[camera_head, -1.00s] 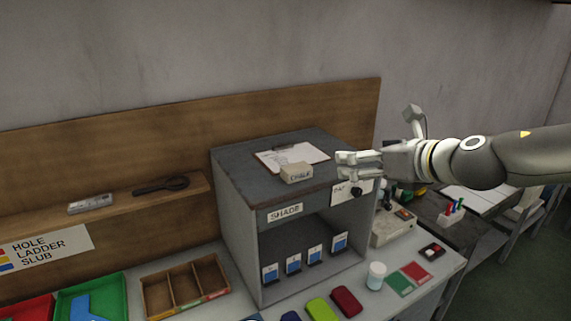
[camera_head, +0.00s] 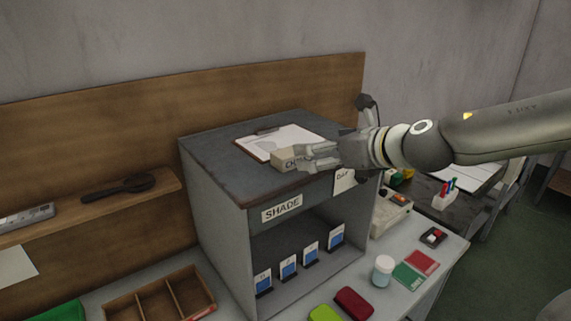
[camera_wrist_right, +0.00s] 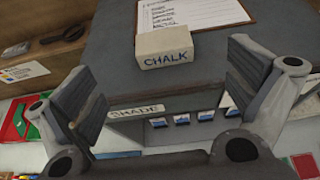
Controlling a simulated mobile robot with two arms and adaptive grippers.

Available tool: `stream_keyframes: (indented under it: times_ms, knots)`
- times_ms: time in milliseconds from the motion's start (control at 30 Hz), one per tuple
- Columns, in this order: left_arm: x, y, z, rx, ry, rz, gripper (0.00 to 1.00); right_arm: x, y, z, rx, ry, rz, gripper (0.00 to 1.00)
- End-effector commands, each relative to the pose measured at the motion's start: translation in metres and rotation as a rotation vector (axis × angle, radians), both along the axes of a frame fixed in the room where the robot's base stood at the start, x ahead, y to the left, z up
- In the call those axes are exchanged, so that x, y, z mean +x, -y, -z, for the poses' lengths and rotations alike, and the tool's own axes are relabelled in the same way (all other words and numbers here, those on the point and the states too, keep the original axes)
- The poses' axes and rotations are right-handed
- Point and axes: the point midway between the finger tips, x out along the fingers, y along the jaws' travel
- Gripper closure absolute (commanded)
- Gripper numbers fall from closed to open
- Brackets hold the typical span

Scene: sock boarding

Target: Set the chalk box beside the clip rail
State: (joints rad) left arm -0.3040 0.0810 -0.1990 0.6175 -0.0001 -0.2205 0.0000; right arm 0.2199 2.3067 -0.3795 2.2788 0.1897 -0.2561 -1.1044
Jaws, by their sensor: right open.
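The chalk box (camera_head: 284,159) is a small pale block on top of the grey cabinet (camera_head: 215,160), near its front edge. It touches or overlaps the lower edge of a clipboard (camera_head: 285,141). In the right wrist view the chalk box (camera_wrist_right: 165,47) reads CHALK and lies ahead of the two fingers. My right gripper (camera_head: 312,158) reaches in from the right and partly covers the box in the head view. In the wrist view the right gripper (camera_wrist_right: 168,88) is open and empty, its fingers spread wider than the box. I cannot identify the clip rail with certainty. My left gripper is not in view.
The cabinet's open front bay holds several blue-and-white cards (camera_head: 288,268). A wooden tray (camera_head: 160,299), a jar (camera_head: 382,270) and a red case (camera_head: 353,303) are on the bench. A wooden ledge (camera_head: 90,210) holds a black tool (camera_head: 118,187).

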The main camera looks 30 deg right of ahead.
Motion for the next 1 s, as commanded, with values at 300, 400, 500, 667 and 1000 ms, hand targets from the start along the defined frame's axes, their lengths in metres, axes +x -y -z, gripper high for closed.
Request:
stream_keyframes:
  times_ms: [300,400,500,667,1000]
  knots:
    - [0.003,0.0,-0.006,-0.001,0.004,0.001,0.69,0.027,-0.002,0.013,0.004,-0.004,0.001,0.0]
    - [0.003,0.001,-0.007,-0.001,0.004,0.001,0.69,0.037,-0.003,0.017,0.0,-0.003,0.0,0.0]
    - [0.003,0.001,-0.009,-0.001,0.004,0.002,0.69,0.044,-0.003,0.02,0.0,-0.003,-0.001,0.0]
    - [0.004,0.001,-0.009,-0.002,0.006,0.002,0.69,0.05,-0.004,0.022,0.0,0.0,0.0,0.0]
    - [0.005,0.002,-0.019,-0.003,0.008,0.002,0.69,0.067,-0.003,0.032,0.002,-0.004,0.001,0.0]
